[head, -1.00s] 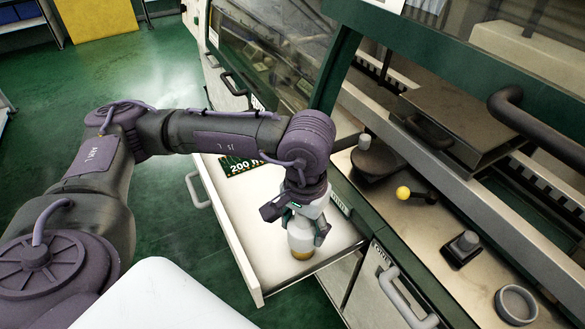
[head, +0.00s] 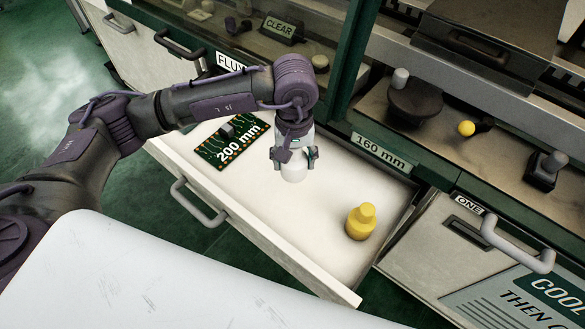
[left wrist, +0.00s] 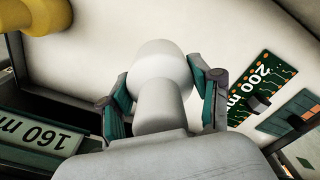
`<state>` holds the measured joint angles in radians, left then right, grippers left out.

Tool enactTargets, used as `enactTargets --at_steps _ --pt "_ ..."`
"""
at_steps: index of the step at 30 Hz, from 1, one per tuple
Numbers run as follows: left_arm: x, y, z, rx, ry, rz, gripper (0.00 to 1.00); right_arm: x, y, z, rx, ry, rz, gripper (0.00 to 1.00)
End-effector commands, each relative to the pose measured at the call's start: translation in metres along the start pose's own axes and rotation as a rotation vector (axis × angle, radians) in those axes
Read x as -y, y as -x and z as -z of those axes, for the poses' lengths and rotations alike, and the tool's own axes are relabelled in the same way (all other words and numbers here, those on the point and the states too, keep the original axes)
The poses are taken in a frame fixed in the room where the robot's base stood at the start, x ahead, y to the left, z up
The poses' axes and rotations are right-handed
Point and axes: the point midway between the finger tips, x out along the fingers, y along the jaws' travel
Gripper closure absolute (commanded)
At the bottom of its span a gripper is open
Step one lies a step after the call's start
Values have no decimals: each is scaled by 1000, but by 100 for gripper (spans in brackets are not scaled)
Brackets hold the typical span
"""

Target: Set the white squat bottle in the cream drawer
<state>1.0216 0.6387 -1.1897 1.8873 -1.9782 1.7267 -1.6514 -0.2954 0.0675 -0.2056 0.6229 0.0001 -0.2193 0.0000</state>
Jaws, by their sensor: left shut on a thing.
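The white squat bottle (head: 293,172) is between the fingers of my left gripper (head: 294,157), which is shut on it. In the left wrist view the bottle (left wrist: 160,75) is held between both green-padded fingers. The cream drawer (head: 262,238) is pulled open below the label "160 mm". The bottle is over the drawer's interior, about mid-length; I cannot tell whether its base touches the floor. My right gripper is not in view.
A yellow bottle (head: 361,221) stands in the drawer, right of the white one. A green board marked "200 mm" (head: 232,140) lies at the drawer's left. Bare drawer floor lies between them. A steel counter (head: 495,165) with small knobs is at the right.

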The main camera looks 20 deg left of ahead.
Motion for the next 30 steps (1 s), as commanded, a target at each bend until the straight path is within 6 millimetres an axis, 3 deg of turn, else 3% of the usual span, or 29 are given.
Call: enactTargets --at_steps 2,8,19,30 --pt "-4 -11 2 3 22 1 72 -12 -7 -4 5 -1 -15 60" --pt "-5 -10 3 2 32 3 72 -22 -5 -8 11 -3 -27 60" --pt "-5 -19 2 3 30 4 72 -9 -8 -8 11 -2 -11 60" --pt "-4 -55 2 4 30 4 72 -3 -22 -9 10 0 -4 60"
